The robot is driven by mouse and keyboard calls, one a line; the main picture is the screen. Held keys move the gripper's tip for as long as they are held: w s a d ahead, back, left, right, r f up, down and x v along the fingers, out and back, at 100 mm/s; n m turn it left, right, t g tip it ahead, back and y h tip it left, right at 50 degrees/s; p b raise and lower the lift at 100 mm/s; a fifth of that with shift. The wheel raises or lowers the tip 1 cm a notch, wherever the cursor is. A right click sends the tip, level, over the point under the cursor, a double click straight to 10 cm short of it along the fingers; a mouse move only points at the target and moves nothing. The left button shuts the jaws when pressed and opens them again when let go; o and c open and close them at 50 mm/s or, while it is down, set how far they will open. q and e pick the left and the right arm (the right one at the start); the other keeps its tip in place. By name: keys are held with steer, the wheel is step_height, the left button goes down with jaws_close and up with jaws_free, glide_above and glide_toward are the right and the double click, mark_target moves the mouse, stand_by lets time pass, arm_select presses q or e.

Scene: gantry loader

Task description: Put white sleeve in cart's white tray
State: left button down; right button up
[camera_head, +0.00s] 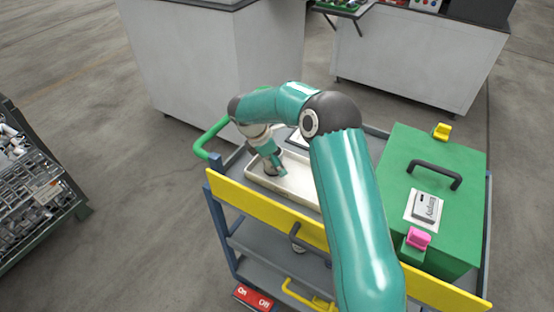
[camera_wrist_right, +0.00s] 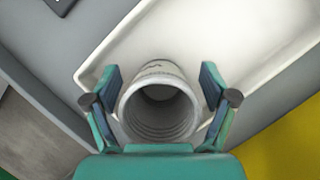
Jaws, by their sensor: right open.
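The white sleeve (camera_wrist_right: 160,72) shows in the right wrist view as a hollow, pale cylinder with a ribbed inside, its open end facing the camera. It is over the corner end of the cart's white tray (camera_wrist_right: 215,30); whether it rests on the tray floor I cannot tell. My right gripper (camera_wrist_right: 161,82) is open, with one finger on each side of the sleeve and small gaps showing. In the head view my right gripper (camera_head: 275,170) is low over the left end of the white tray (camera_head: 305,198), and the sleeve is mostly hidden there. My left gripper is out of view.
A green box (camera_head: 400,170) with a black handle stands on the cart's right side. A yellow panel (camera_head: 265,212) runs along the cart's near edge. A green cart handle (camera_head: 208,138) sticks out at left. A metal bin (camera_head: 35,185) of parts stands far left.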

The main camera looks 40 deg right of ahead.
steer(key=shift+r, duration=0.1)
steer(key=v, duration=1.2)
steer(key=shift+b, duration=0.45)
